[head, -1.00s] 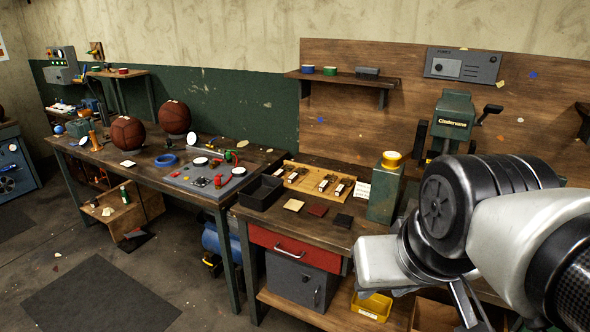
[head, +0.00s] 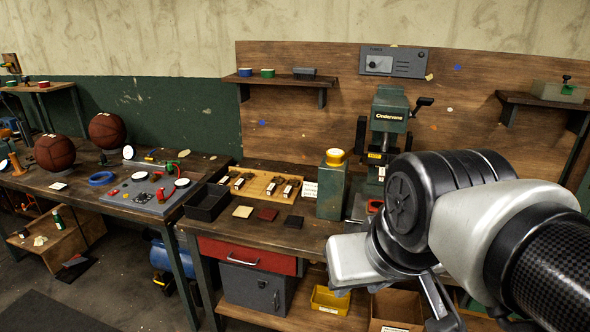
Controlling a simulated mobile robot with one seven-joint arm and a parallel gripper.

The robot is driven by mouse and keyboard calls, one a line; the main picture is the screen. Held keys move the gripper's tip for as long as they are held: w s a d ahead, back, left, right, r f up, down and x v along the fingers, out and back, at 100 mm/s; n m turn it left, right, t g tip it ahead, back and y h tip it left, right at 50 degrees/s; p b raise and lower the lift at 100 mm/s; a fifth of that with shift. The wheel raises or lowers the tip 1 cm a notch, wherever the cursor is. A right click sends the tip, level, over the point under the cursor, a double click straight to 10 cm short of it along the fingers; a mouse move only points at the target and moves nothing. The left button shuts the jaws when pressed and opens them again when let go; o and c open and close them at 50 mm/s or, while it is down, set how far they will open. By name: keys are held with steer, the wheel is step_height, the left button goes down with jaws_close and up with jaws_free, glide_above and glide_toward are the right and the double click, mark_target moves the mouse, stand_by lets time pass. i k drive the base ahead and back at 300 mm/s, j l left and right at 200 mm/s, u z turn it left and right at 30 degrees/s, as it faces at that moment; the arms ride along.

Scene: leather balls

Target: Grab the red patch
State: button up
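The red patch (head: 267,214) is a small dark red square lying flat on the wooden workbench, between a tan patch (head: 243,212) on its left and a black patch (head: 293,221) on its right. It is uncovered. My gripper (head: 440,318) shows only partly at the bottom of the view, below and to the right of the patches, in front of the bench. It is apart from the red patch. My arm hides much of it, and its fingertips are not clear.
A black tray (head: 207,203) and a wooden tool board (head: 262,184) lie left of and behind the patches. A green box with a yellow top (head: 331,192) stands to their right. A green press (head: 388,125) is behind my arm. A yellow bin (head: 330,300) sits below.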

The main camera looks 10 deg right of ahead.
mark_target(374, 205)
steer(key=z, duration=0.65)
steer(key=i+l, duration=0.1)
steer(key=i, duration=0.5)
steer(key=i+l+z, duration=0.15)
steer(key=i, duration=0.45)
